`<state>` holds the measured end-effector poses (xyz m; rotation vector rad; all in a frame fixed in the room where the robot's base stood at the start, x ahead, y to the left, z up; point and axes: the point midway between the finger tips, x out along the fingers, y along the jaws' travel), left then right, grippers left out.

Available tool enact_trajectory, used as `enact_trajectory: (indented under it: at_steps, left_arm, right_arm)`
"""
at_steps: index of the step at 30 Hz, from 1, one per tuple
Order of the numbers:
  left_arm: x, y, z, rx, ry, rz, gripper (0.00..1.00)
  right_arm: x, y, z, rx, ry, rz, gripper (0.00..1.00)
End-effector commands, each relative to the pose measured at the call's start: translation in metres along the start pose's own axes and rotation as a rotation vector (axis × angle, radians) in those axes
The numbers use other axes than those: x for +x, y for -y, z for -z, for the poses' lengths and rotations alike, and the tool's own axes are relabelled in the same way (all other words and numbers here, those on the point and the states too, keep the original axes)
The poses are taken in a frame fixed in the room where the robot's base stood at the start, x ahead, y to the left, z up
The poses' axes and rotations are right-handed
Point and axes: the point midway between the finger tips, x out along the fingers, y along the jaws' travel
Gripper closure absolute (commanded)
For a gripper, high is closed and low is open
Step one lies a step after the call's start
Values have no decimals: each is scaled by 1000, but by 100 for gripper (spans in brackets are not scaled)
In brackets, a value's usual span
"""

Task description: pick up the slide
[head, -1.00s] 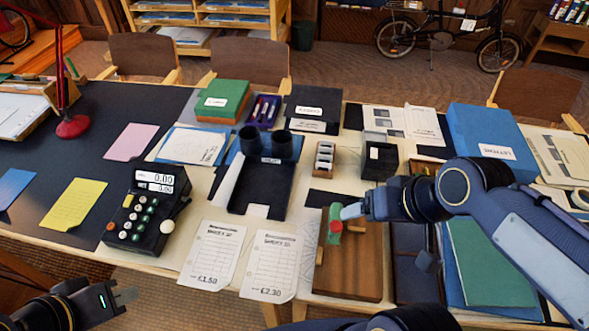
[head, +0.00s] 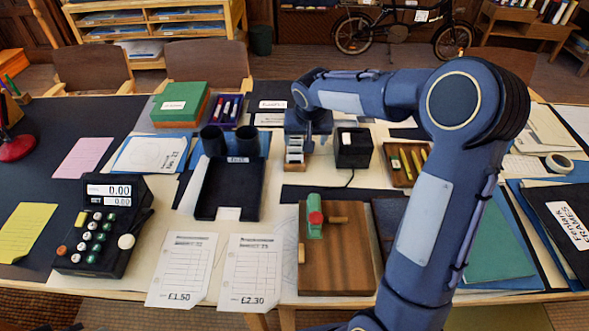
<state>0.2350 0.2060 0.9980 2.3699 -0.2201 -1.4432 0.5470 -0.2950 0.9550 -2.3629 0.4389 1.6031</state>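A small rack (head: 294,160) with pale slide-like pieces stands on the table near the middle, partly hidden by my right gripper. I cannot pick out a single slide in it. My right gripper (head: 305,146) points down right over the rack. Its fingertips are small and partly hidden, so I cannot tell whether it is open, shut or touching a slide. My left gripper is out of view.
A black box (head: 353,148) with a cable stands just right of the rack. Two dark cylinders (head: 230,140) and a black tray (head: 230,188) are to its left. A wooden board (head: 338,262) with a green-and-red tool lies in front. My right arm covers the table's right part.

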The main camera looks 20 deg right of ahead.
Motion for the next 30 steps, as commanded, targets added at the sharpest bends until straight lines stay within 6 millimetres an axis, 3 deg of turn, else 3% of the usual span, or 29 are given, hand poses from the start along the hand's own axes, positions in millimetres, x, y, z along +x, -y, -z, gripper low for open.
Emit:
enact_trajectory:
  at_steps: [1, 6, 30]
  left_arm:
    - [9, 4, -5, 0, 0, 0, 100]
    - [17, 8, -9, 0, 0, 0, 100]
    - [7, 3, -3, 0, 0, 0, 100]
  right_arm:
    - [31, 7, 5, 5, 1, -14, 25]
    - [82, 19, 20, 28, -15, -46, 25]
    - [175, 19, 30, 38, -21, -57, 25]
